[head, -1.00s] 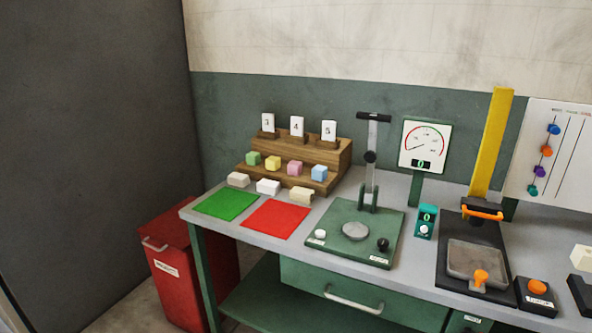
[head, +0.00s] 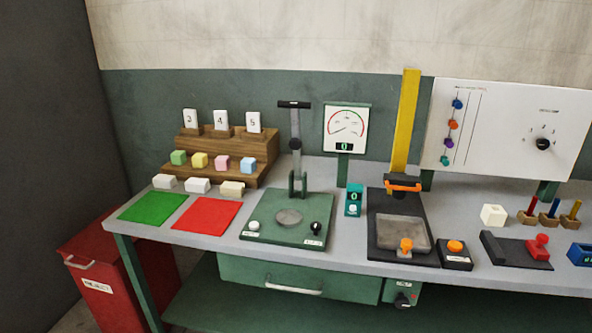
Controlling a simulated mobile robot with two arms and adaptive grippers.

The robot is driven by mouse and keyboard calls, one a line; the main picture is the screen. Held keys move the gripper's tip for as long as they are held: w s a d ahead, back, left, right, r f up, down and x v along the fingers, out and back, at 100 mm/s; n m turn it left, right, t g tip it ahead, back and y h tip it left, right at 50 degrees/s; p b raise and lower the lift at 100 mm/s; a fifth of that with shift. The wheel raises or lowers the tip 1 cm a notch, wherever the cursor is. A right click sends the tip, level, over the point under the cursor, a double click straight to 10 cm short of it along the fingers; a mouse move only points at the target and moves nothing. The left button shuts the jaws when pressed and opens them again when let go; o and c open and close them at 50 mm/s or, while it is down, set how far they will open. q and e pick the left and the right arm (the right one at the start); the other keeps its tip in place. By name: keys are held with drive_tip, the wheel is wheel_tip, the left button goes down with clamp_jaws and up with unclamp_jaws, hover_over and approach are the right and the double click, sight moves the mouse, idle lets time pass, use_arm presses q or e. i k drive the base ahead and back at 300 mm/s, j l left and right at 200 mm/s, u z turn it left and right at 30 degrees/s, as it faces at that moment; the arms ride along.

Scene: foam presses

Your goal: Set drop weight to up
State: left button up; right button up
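A tall yellow post (head: 405,120) stands at the back of a black base plate (head: 388,254) on the bench. A dark block with an orange handle (head: 403,182), which looks like the drop weight, sits low on the post, just above the base. A grey tray (head: 404,234) lies on the base in front of it, with an orange knob (head: 406,245) at its front edge. A small black box with an orange button (head: 455,247) stands to the right of the base. Neither of my grippers is in view.
A green lever press (head: 289,218) and dial gauge (head: 346,127) stand left of the post. Foam blocks (head: 197,185), a wooden rack (head: 228,145), green and red mats lie further left. A white panel (head: 505,125) stands behind right. A red bin (head: 100,260) is at lower left.

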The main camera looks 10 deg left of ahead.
sight(400, 183)
drive_tip(key=i+l, duration=0.1)
drive_tip(key=l, duration=0.25)
drive_tip(key=i+l, duration=0.15)
drive_tip(key=l, duration=0.15)
drive_tip(key=i+l, duration=0.1)
drive_tip(key=l, duration=0.25)
drive_tip(key=i+l, duration=0.15)
drive_tip(key=l, duration=0.15)
